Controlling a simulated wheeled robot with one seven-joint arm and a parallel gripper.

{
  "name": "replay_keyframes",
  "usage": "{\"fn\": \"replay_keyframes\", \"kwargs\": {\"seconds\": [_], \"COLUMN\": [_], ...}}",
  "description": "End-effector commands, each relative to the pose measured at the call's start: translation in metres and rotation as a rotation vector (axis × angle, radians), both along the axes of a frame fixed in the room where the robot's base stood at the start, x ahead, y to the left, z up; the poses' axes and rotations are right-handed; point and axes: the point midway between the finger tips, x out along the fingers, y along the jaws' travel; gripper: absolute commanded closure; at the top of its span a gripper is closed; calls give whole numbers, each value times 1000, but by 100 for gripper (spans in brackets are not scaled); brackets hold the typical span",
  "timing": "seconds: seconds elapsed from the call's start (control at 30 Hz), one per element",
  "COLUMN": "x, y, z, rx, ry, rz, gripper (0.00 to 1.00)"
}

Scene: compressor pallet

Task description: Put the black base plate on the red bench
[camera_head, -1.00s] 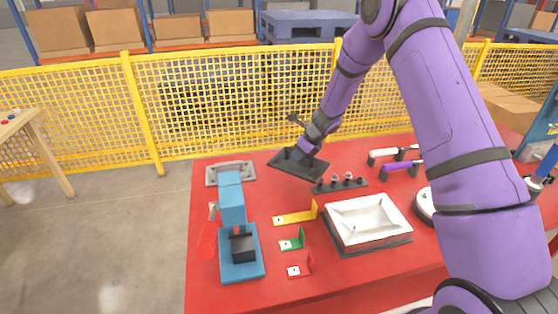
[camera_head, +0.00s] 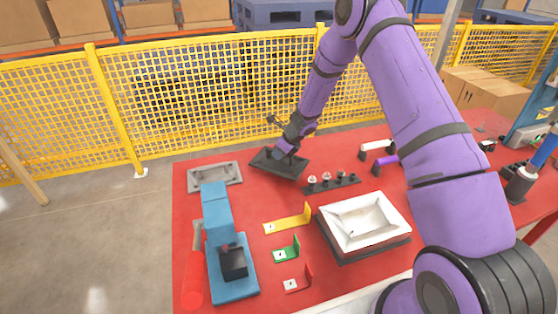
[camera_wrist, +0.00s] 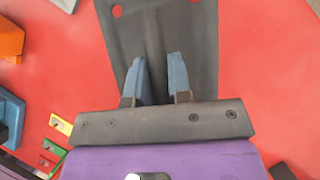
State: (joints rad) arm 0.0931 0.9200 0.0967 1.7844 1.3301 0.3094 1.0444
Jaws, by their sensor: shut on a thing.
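The black base plate (camera_head: 279,163) is a flat dark rectangle at the far side of the red bench (camera_head: 330,268). It also shows in the wrist view (camera_wrist: 193,50), with a raised rib down its middle and red showing through holes near its far end. My gripper (camera_head: 287,152) is over the plate. In the wrist view its two blue-grey fingers (camera_wrist: 160,78) close on the rib from both sides. The plate looks low over the bench top; I cannot tell whether it touches.
A grey plate (camera_head: 214,176) and a blue press (camera_head: 228,245) stand left of the black plate. A row of small knobs (camera_head: 332,181) lies close on its right. A white tray (camera_head: 365,222) and coloured brackets (camera_head: 286,253) are nearer. Yellow mesh fencing (camera_head: 215,100) stands behind.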

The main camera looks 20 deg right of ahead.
Motion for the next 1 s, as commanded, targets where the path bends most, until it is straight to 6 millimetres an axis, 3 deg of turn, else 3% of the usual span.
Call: {"fn": "replay_keyframes", "kwargs": {"seconds": [0.23, 0.7, 0.73, 0.8, 1.0], "x": [0, 0, 0, 0, 0], "y": [-1, 0, 0, 0, 0], "z": [-30, -36, -37, -37, -36], "rx": [1, 1, 1, 1, 1], "ry": [1, 0, 1, 1, 1], "rz": [-3, -1, 0, 0, 0], "gripper": [100, 100, 74, 58, 56]}}
